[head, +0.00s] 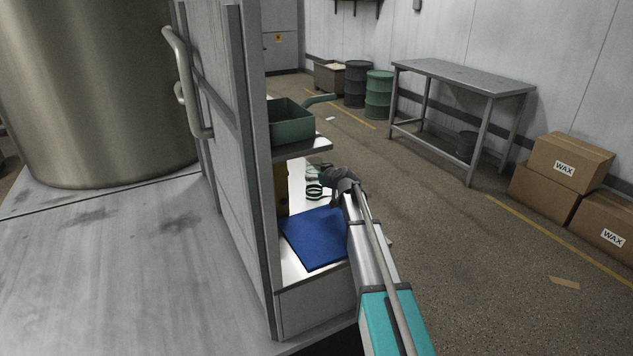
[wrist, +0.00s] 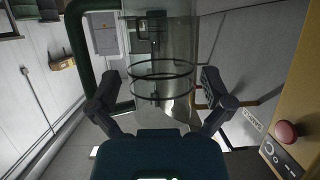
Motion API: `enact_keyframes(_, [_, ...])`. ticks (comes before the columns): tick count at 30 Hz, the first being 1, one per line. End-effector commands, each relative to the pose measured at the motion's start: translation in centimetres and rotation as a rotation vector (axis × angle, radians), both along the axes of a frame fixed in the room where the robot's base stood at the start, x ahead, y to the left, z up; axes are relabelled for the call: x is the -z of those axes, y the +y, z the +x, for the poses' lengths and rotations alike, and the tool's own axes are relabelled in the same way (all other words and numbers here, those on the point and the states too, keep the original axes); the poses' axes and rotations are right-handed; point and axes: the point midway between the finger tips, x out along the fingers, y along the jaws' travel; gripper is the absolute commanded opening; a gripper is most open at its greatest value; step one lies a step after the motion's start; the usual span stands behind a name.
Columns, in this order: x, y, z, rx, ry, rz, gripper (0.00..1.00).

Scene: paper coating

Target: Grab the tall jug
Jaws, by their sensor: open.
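The tall jug looks clear, with dark ring bands and a green handle. In the wrist view the jug (wrist: 160,50) fills the upper middle, with its handle on the left. In the head view the jug (head: 314,190) is small and partly hidden behind my gripper, on the white shelf inside the cabinet. My gripper (wrist: 161,88) is open, with one finger on each side of the jug's banded part. I cannot tell whether either finger touches it. In the head view my gripper (head: 336,181) reaches in from the right.
A blue cloth (head: 315,238) lies on the shelf in front of the jug. A green box with a handle (head: 290,121) stands on the ledge above. The cabinet's grey panel (head: 235,150) borders the left. A yellow box with a red button (wrist: 287,131) is close on the right.

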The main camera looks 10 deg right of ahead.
Motion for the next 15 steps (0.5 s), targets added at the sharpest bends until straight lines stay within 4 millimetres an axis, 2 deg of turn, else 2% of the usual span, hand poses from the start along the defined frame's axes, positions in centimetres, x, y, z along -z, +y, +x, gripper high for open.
enact_keyframes(1, [0.5, 0.2, 0.8, -0.001, 0.0, -0.001, 1.0])
enact_keyframes(6, [0.9, 0.7, 1.9, -0.001, 0.0, 0.0, 1.0])
enact_keyframes(15, [0.9, 0.8, 1.9, -0.001, 0.001, 0.0, 1.0])
